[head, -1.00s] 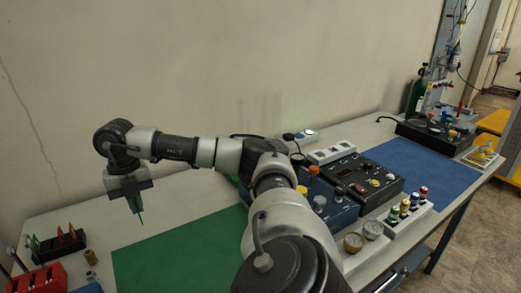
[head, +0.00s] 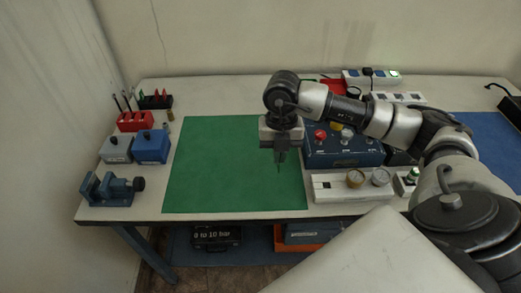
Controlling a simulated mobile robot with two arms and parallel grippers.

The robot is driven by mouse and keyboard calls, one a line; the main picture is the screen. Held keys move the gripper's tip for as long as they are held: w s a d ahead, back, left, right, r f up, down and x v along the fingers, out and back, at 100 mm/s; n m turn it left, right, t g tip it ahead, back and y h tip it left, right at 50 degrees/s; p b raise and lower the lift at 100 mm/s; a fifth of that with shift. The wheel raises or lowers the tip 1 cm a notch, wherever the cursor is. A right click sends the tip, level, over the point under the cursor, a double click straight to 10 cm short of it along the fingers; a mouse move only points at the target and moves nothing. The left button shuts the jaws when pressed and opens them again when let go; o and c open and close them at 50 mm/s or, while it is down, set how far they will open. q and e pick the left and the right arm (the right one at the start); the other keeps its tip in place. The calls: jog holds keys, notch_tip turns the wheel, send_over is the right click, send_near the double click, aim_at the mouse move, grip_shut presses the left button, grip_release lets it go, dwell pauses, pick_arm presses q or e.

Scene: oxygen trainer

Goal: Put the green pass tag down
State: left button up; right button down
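My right gripper (head: 280,157) points down over the right part of the green mat (head: 220,165), next to the blue control box (head: 342,153). It is shut on the green pass tag (head: 279,168), a thin strip seen nearly edge-on below the fingertips. The tag hangs upright and is hard to tell from the mat behind it. It seems to be above the mat, though the gap is hard to judge. My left gripper is not in view.
At left stand a red rack (head: 135,121), a blue box (head: 151,147), a grey box (head: 116,149) and a vise (head: 109,189). A white gauge block (head: 331,189) borders the mat at right. The mat's left and middle are bare.

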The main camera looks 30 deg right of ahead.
jog(key=w+f, duration=0.2)
jog(key=w, duration=0.1)
jog(key=w+d+f+p, duration=0.1)
jog(key=w+f, duration=0.1)
jog(key=w, duration=0.1)
jog(key=w+f+p, duration=0.1)
jog(key=w+f, duration=0.1)
jog(key=w, duration=0.2)
jog(key=shift+w+d+f, duration=0.1)
jog(key=shift+d, duration=0.25)
notch_tip(320, 180, down, 3)
jog(key=shift+f+p, duration=0.1)
jog(key=shift+p, duration=0.55)
jog(key=shift+f, duration=0.3)
jog(key=shift+f, duration=0.1)
jog(key=shift+f, duration=0.15)
jog(key=c, duration=1.4)
grip_release()
jog(key=shift+o, duration=0.2)
